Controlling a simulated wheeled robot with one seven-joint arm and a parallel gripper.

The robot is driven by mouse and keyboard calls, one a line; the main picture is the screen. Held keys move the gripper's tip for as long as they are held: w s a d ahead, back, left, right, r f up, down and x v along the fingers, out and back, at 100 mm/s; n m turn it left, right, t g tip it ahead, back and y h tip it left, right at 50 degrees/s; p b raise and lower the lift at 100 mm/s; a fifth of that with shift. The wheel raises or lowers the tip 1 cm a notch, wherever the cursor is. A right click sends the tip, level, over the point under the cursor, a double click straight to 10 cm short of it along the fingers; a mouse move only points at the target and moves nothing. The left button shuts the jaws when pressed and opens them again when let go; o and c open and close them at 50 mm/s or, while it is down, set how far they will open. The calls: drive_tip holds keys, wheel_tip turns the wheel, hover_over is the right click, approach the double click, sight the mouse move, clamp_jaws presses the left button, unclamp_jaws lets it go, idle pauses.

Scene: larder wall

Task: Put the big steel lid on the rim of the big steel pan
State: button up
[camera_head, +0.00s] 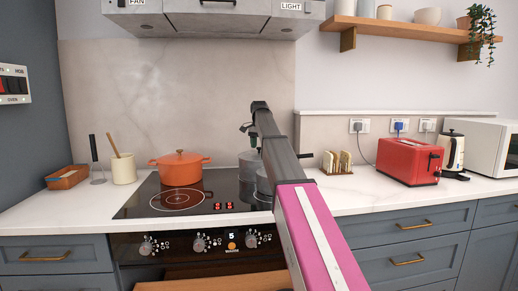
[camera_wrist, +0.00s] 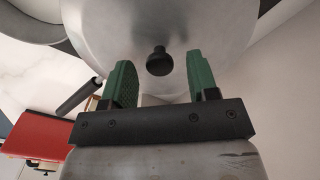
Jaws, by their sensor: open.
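My gripper (camera_wrist: 159,62) is open, with its two green fingers on either side of a black knob (camera_wrist: 158,66) in the wrist view. The knob belongs to a broad steel lid (camera_wrist: 215,35) that fills the top middle of that view. In the head view my gripper (camera_head: 246,128) hangs over the right part of the hob. Grey steel cookware (camera_head: 248,164) stands below it, partly hidden by my arm. I cannot tell which piece is the big pan.
An orange pot (camera_head: 180,170) stands on the left of the black hob (camera_head: 138,206). A black handle (camera_head: 305,155) sticks out right of my arm. A toast rack (camera_head: 337,163) and red toaster (camera_head: 410,161) stand farther right. The extractor hood (camera_head: 215,20) is above.

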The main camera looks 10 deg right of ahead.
wheel_tip(320, 180, up, 11)
drive_tip(key=shift+f, duration=0.15)
idle(0.4)
